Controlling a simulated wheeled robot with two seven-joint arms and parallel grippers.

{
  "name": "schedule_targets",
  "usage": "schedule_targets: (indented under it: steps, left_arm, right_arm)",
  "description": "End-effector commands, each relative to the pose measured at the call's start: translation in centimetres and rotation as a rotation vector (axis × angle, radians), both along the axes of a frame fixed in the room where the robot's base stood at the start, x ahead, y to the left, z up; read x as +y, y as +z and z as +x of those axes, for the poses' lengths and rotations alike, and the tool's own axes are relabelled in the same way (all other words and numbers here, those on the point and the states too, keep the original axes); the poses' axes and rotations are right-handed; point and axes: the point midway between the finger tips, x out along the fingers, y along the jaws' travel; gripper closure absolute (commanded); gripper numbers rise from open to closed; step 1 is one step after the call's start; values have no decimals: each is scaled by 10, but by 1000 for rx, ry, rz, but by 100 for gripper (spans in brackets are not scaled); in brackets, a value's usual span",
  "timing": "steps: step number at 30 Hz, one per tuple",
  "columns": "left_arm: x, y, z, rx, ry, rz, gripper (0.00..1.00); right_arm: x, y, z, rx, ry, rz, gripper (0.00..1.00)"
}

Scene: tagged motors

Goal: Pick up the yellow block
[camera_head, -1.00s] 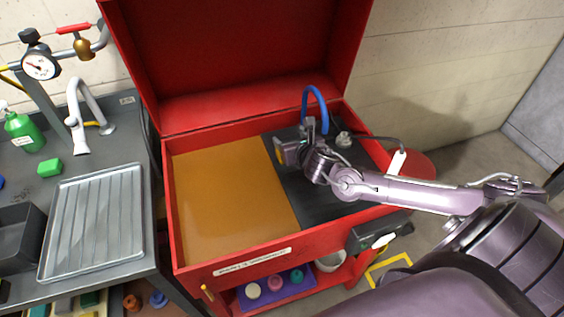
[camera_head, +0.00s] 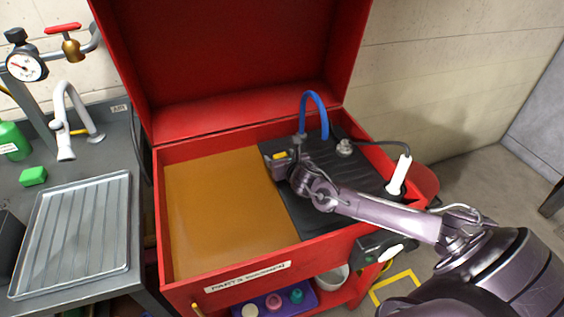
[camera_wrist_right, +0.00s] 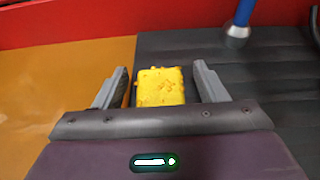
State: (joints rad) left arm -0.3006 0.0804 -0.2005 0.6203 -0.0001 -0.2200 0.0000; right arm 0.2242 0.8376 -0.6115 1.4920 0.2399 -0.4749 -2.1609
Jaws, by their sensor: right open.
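The yellow block (camera_wrist_right: 161,87) lies at the border of the orange panel and the black ribbed mat, between the open fingers of my right gripper (camera_wrist_right: 158,88) in the right wrist view. A gap shows on each side of the block. In the head view a small part of the yellow block (camera_head: 280,156) shows at my right gripper (camera_head: 276,157), which is over the left edge of the mat. The left gripper is not in view.
The red parts washer (camera_head: 240,273) has raised walls and an open lid behind. A blue hose (camera_head: 314,97) arches up behind the gripper. The orange panel (camera_head: 220,215) is bare. A grey ribbed tray (camera_head: 75,235) and a green block (camera_head: 33,176) are on the left bench.

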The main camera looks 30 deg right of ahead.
Motion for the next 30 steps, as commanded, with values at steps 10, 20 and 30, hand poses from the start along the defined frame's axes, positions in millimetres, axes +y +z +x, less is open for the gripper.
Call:
schedule_targets:
  steps: [10,20,30]
  left_arm:
    - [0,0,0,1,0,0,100]
    - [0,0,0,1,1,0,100]
    - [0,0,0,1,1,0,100]
  right_arm:
    - [-1,-4,9,0,2,0,35]
    - [-1,-4,9,0,1,-1,75]
    - [-2,-1,10,-5,1,0,100]
